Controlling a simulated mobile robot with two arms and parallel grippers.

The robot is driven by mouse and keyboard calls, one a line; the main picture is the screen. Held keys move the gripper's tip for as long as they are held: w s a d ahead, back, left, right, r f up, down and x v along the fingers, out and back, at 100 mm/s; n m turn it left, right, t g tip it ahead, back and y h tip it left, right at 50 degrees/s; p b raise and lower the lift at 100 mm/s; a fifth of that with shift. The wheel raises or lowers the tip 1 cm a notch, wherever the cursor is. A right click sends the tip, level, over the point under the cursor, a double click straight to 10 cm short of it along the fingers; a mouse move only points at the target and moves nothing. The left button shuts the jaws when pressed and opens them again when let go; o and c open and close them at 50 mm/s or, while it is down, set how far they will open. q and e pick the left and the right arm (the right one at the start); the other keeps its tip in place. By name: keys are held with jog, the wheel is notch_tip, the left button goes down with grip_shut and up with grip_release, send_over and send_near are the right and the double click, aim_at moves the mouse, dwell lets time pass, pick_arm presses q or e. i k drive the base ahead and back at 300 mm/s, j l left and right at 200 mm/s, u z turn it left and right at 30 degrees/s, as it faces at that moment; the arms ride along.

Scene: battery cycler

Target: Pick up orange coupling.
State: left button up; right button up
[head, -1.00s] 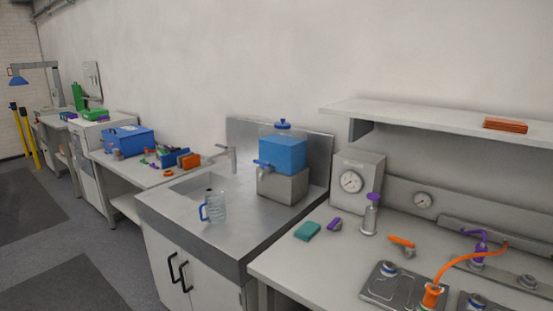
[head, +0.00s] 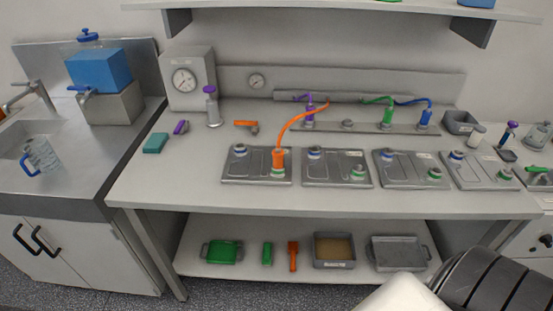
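The orange coupling (head: 278,161) stands upright on the right-hand port of the leftmost grey battery plate (head: 232,180) on the bench. An orange hose (head: 296,120) curves from its top up to the manifold rail (head: 352,116) at the back. A green ring shows at the coupling's foot. Neither of my grippers is in view. A white and black part of my own body shows at the bottom right.
More battery plates (head: 337,181) stand to the right on the bench (head: 150,187). Purple, green (head: 388,113) and blue (head: 424,116) couplings sit on the rail. A shelf (head: 330,10) overhangs the back. The bench's front strip is clear.

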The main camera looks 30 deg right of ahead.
aim_at(278, 154)
jog(key=z, duration=2.3)
jog(key=j+z, duration=0.35)
jog(key=k+j+z, duration=0.1)
jog(key=j+z, duration=0.25)
jog(key=j, duration=0.15)
jog(key=k+j+z, duration=0.15)
jog(key=j+z, duration=0.2)
jog(key=j, duration=0.1)
